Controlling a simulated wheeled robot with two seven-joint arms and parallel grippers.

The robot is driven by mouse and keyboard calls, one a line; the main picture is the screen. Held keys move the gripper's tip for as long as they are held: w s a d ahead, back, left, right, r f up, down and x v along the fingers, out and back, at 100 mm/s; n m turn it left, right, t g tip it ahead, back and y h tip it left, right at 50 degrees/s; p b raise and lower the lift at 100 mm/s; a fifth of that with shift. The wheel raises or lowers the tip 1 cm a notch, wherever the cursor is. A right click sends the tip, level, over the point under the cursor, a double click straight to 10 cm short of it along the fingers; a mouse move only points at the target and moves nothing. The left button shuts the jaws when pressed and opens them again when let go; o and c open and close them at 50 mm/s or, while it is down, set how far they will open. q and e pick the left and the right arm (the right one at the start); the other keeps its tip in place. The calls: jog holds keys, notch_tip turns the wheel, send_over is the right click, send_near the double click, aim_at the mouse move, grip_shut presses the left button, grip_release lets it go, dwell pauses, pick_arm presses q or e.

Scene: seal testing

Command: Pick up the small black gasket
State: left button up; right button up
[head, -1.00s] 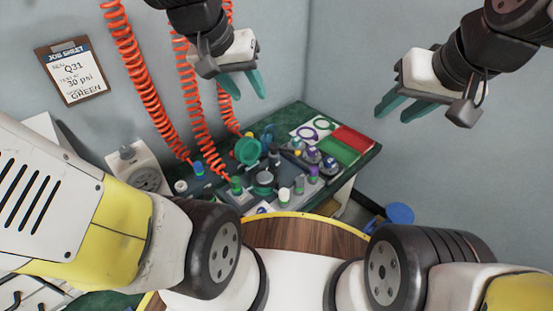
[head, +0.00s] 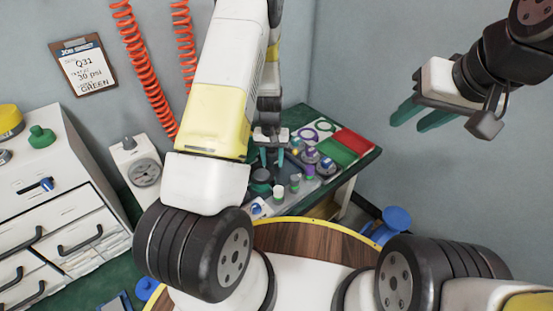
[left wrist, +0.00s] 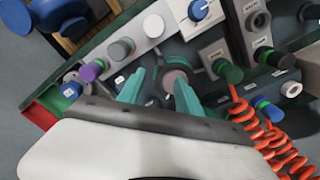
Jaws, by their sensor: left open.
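My left gripper (head: 272,162) hangs low over the test bench, fingers pointing down and apart. In the left wrist view its teal fingers (left wrist: 168,80) sit over a round grey-brown disc with a dark rim (left wrist: 178,84), between them or just beyond; I cannot tell whether they touch it. I cannot tell whether this dark rim is the small black gasket, and no gasket shows clearly elsewhere. A dark round fixture (head: 261,176) shows just below the gripper in the head view. My right gripper (head: 408,121) is open, empty and raised at the right.
Capped fittings stand close around the left gripper: purple (left wrist: 91,71), blue (left wrist: 69,90) and green (left wrist: 229,73). A blue dial (left wrist: 198,10) and orange coiled hoses (left wrist: 250,116) are near. Red (head: 354,141) and green (head: 334,151) areas lie at the bench's right. A drawer cabinet (head: 60,205) stands left.

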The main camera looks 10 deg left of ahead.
aim_at(273, 177)
pick_arm(q)
notch_tip(273, 177, down, 9)
jog(key=shift+s, duration=0.1)
grip_shut()
dwell(0.4)
